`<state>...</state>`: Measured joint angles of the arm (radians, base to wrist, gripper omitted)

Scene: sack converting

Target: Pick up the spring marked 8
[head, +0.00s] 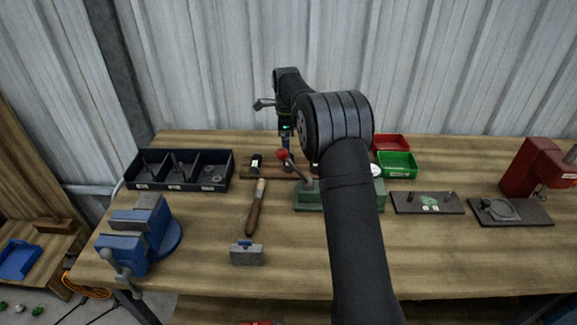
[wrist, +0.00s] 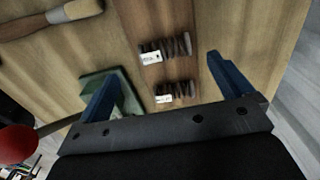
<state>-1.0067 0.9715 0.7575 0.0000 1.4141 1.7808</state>
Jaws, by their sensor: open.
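In the wrist view two dark coil springs lie on a brown wooden strip (wrist: 133,12). The upper spring (wrist: 178,47) and the lower spring (wrist: 183,89) each carry a white tag at the left end. The markings are too small to read, so I cannot tell which is the 8. My gripper (wrist: 163,68) is open, its blue fingers spread on either side of the springs, with nothing held. In the head view my gripper (head: 286,142) hangs over the strip (head: 250,174) at the back of the bench; my arm hides part of it.
A green lever press (head: 308,200) with a red knob (head: 282,154) stands close by my gripper. A wooden-handled tool (head: 255,208) lies in front of the strip. A black divided tray (head: 178,184) is left; red (head: 390,142) and green (head: 397,172) bins are right.

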